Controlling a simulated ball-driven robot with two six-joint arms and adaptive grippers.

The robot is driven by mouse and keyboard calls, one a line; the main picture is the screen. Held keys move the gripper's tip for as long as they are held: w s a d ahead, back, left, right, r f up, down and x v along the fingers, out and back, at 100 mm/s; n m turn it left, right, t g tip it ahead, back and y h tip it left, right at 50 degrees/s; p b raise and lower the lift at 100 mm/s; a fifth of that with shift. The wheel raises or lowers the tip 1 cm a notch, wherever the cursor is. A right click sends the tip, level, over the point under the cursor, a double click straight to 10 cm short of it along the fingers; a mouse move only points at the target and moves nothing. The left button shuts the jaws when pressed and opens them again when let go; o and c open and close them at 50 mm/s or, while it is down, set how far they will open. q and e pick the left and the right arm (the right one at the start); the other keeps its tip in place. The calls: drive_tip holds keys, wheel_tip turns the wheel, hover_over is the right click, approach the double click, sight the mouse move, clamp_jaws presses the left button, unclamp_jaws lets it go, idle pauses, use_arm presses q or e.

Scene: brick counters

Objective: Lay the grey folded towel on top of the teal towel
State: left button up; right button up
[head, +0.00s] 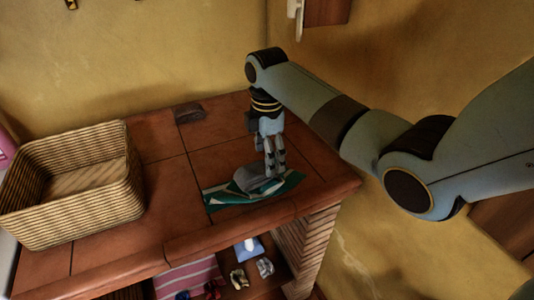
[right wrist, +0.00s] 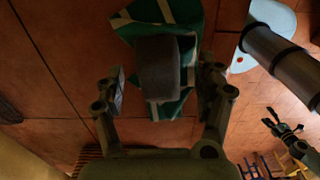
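The grey folded towel (head: 252,179) lies on top of the teal towel (head: 222,198), which has white stripes and spreads out around it on the counter. In the right wrist view the grey towel (right wrist: 157,67) sits across the middle of the teal towel (right wrist: 165,12). My right gripper (head: 274,168) points down at the right end of the towels. In the right wrist view the fingers of my right gripper (right wrist: 162,84) are spread wide, one on each side of the grey towel, with gaps between.
A wicker basket (head: 119,200) stands on the left of the tiled counter (head: 165,145). A dark brown object (head: 188,112) lies near the wall. The counter's front and right edges are close to the towels. Shoes and a striped pink cloth (head: 190,277) are on the shelf below.

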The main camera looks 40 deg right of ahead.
drive_tip(key=shift+o, duration=0.4)
drive_tip(key=shift+r, duration=0.1)
wheel_tip(320, 180, up, 12)
idle(0.3)
